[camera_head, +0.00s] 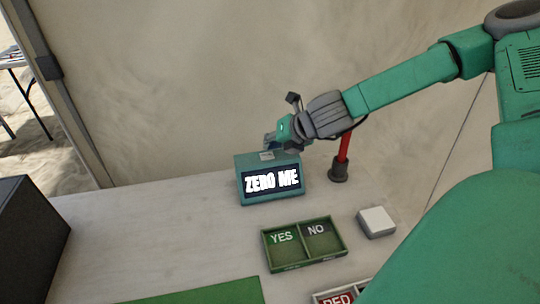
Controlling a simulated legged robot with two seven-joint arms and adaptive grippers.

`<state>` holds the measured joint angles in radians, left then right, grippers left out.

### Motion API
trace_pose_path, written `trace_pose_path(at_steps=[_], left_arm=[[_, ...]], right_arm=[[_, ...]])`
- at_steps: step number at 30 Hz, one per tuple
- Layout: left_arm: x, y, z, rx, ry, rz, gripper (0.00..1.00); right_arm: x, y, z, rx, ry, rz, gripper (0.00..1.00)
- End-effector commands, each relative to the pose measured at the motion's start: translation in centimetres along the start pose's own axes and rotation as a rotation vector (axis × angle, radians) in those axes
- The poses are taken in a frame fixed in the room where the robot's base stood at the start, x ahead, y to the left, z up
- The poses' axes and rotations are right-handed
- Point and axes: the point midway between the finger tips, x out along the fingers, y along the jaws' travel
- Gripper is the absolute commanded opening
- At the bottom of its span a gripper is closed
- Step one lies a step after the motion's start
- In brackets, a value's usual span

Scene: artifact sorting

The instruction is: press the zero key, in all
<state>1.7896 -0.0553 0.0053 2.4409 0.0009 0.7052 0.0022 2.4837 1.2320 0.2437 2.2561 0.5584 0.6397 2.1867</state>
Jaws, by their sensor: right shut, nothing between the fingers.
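A teal box with a dark display (270,181) reading "ZERO ME" stands on the table towards the back. A small light key (267,156) shows on its top face. My right gripper (272,143) is shut and empty, at the top of the box close behind the key. Whether its fingertips touch the box or the key I cannot tell. My left gripper is not in view.
A green tray with YES and NO compartments (303,261) lies in front of the box. A white block (376,222) is right of it. A red post on a dark base (339,172) stands right of the box. A dark case (30,235) is at left.

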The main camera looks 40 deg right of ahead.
Motion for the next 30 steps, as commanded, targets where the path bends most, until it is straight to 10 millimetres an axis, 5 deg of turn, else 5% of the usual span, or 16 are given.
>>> trace_pose_path(at_steps=[30], left_arm=[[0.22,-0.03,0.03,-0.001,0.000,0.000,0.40]], right_arm=[[0.00,0.32,-0.30,-0.004,0.000,0.000,0.00]])
